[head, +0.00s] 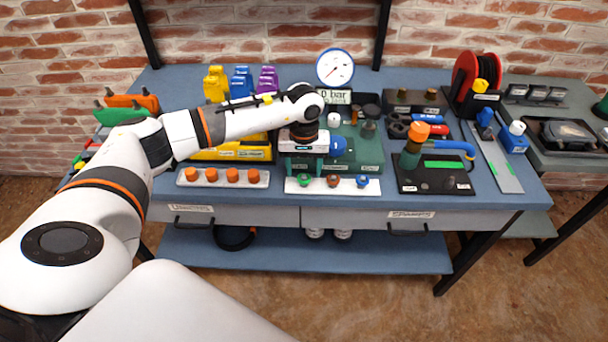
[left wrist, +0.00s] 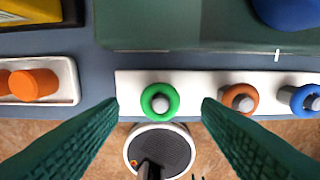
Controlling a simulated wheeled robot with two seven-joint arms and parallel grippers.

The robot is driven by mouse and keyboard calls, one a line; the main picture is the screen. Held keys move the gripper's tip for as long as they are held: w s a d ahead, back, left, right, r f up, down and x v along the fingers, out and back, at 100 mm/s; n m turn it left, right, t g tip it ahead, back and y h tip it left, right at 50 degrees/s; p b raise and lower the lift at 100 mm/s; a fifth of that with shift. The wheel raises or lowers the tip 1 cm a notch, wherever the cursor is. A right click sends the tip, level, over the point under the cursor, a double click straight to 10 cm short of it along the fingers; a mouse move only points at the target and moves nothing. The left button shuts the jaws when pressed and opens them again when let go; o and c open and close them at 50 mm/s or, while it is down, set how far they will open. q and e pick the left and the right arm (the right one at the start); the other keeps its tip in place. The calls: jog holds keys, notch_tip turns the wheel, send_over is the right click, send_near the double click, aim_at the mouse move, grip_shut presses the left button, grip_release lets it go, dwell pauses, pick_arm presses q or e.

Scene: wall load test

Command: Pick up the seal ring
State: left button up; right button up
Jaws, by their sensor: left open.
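A white strip (head: 333,188) near the front edge of the bench carries three seal rings on pegs. They are a green ring (head: 304,180), an orange-brown ring (head: 333,181) and a blue ring (head: 362,181). The left wrist view also shows the green ring (left wrist: 160,112), the orange-brown ring (left wrist: 224,98) and part of the blue ring (left wrist: 298,97). My left gripper (head: 304,172) is open above the green ring. In the left wrist view its teal fingers stand on either side of the green ring, apart from it, with nothing between them visibly held.
A white tray with orange caps (head: 222,186) lies left of the strip. A green block (head: 357,152) stands just behind it, below the pressure gauge (head: 335,67). A black stand (head: 432,184) is to the right. The bench's front edge is close.

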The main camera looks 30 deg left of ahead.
pick_arm(q)
jog(key=shift+f, duration=0.8)
jog(key=shift+c, duration=0.6)
jog(key=c, duration=0.9)
jog(key=shift+r, duration=0.1)
notch_tip(320, 180, up, 10)
jog(key=shift+f+b, duration=0.1)
jog(key=shift+b, duration=0.7)
